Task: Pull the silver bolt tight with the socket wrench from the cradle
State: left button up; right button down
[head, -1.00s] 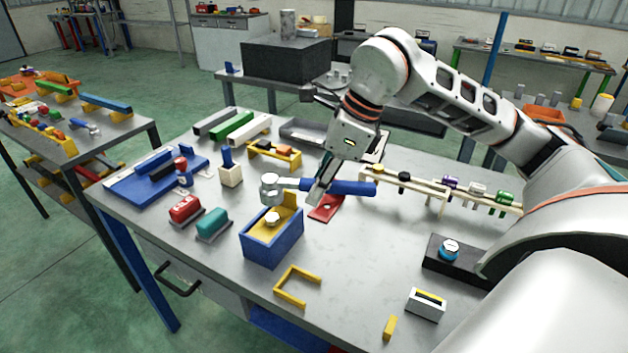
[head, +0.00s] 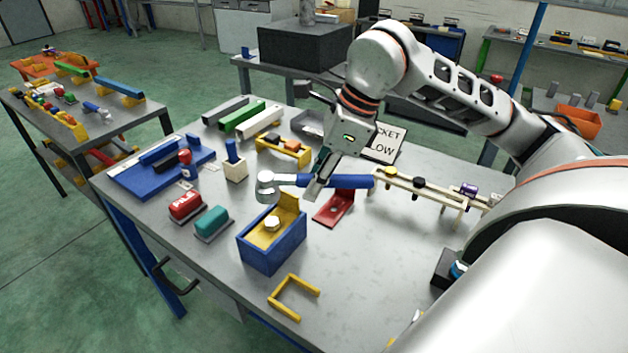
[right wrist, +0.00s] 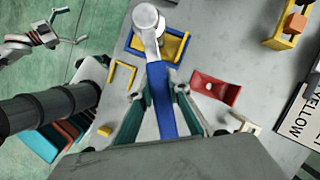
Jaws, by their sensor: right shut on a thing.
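The socket wrench has a blue handle (head: 350,182) and a silver head (head: 266,188). My right gripper (head: 318,186) is shut on the handle and holds the wrench level above the table. The silver bolt (head: 272,223) stands in a blue box (head: 273,255) with a yellow inside and back plate. The wrench head is above the bolt and apart from it in the head view. In the right wrist view the wrench head (right wrist: 148,22) overlaps the box, and the bolt is hidden. My left gripper (right wrist: 66,28) appears open and empty at the upper left there. I cannot tell which fixture is the cradle.
Red (head: 186,206) and teal (head: 212,222) blocks stand left of the box. A wooden rack (head: 430,190) is at right. The table's front middle is clear.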

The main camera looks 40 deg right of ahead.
notch_tip(320, 180, down, 7)
jog(key=b, duration=0.4)
jog(key=shift+r+b, duration=0.2)
jog(key=shift+b, duration=0.15)
dwell(1.7)
jog(key=shift+f+b, duration=0.4)
jog(key=shift+f, duration=0.35)
dwell(0.8)
dwell(0.8)
jog(key=shift+s+a+m, duration=0.5)
jog(key=shift+s+m, duration=0.05)
jog(key=shift+m, duration=0.35)
jog(key=shift+t+h, duration=0.3)
